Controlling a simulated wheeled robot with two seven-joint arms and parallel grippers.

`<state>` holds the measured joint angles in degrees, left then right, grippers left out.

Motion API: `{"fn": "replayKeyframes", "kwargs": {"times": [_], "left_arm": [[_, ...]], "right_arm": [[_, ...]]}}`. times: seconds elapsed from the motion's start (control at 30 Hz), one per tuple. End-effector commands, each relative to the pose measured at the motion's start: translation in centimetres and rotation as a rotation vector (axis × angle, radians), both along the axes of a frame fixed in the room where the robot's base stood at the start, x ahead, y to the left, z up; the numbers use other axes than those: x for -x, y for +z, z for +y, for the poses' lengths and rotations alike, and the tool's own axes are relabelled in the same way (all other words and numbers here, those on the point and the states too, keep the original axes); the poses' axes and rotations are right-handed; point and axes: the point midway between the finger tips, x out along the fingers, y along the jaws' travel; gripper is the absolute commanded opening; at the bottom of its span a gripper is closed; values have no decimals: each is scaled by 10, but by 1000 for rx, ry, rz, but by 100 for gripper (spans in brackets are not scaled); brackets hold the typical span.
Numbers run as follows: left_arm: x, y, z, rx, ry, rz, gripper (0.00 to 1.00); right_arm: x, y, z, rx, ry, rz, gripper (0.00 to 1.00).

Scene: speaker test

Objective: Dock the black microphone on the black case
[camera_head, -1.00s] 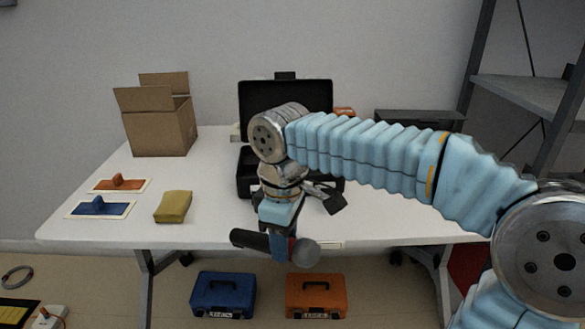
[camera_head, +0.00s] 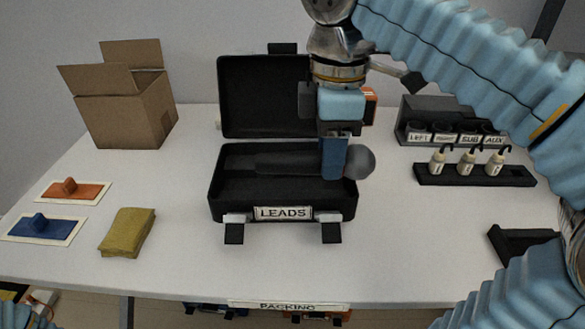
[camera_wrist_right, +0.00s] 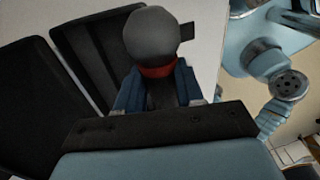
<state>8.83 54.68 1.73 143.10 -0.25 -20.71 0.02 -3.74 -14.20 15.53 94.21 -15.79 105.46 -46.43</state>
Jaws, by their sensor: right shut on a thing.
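The black microphone, with a grey ball head (camera_head: 360,162) and a dark handle (camera_head: 283,164), lies roughly level over the open base of the black case (camera_head: 284,196). The case carries a LEADS label, and its lid (camera_head: 262,95) stands up behind. My right gripper (camera_head: 334,172) points down and is shut on the microphone near its head. I cannot tell whether the microphone touches the case. In the right wrist view, the ball head (camera_wrist_right: 150,35) and a red band show between the blue fingers (camera_wrist_right: 158,92). My left gripper is not in view.
On the left are a cardboard box (camera_head: 125,105), an orange pad (camera_head: 75,192), a blue pad (camera_head: 42,228) and a yellow cloth (camera_head: 127,232). On the right are a labelled organiser (camera_head: 430,112), a black rack of white bottles (camera_head: 475,175) and a black holder (camera_head: 522,242).

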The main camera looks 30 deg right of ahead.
Motion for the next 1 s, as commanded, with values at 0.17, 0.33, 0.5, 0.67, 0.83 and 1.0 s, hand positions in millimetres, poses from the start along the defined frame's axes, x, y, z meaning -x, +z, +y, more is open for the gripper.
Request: {"fn": "replayKeyframes", "kwargs": {"times": [0.17,0.33,0.5,0.67,0.83,1.0], "left_arm": [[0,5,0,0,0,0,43],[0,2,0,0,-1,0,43],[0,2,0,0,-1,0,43],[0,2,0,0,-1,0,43],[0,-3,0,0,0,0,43],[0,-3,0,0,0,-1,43]], "right_arm": [[-52,-23,-2,0,-1,7,0],[-84,-57,-3,1,-1,5,0],[-99,-74,-3,0,-2,1,0],[-111,-89,-3,0,-2,4,0],[-109,-114,-4,1,-3,2,0],[-109,-117,-4,0,-3,-1,0]]}}
